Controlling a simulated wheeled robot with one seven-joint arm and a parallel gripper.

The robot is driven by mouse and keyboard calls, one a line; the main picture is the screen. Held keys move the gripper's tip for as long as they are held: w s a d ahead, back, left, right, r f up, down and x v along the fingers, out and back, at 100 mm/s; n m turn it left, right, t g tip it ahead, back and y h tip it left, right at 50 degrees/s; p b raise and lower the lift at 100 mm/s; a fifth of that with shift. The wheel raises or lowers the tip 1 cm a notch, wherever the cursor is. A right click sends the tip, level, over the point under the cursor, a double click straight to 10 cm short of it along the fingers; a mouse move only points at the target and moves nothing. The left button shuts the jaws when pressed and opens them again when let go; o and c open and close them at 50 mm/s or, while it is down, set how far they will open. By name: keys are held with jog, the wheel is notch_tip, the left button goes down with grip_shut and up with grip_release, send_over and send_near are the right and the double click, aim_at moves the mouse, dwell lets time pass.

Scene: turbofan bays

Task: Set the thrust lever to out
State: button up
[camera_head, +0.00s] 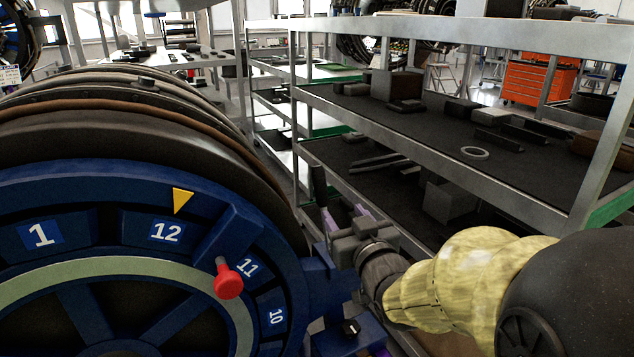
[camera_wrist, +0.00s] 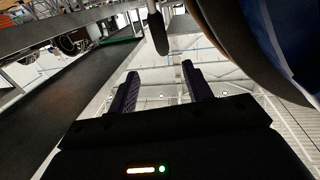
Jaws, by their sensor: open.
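A black upright handle (camera_head: 318,186), which looks like the thrust lever, stands at the right side of the blue engine stand in the head view. Its lower part is hidden near my gripper. My gripper (camera_head: 344,212) is open, its purple fingers pointing up and left close by the handle. In the wrist view a dark rounded handle (camera_wrist: 157,33) hangs from the top edge, beyond and between the fingertips (camera_wrist: 160,72) of my gripper. Nothing is between the fingers, and no touch shows. I cannot read any lever marking.
The blue numbered ring (camera_head: 90,175) has a red knob (camera_head: 229,281) by the 11 and a yellow pointer (camera_head: 182,200) above the 12. A black knob (camera_head: 350,328) sits on a blue bracket. A metal shelf rack (camera_head: 450,125) with parts stands close behind my arm.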

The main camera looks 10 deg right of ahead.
aim_at(321, 183)
jog(key=w+p, duration=0.2)
jog(key=w, duration=0.3)
jog(key=w+a+p, duration=0.1)
jog(key=w+p, duration=0.1)
jog(key=w, duration=0.4)
jog(key=w+a+p, duration=0.1)
jog(key=w+p, duration=0.1)
jog(key=w, duration=0.4)
jog(key=shift+w, duration=0.25)
grip_shut()
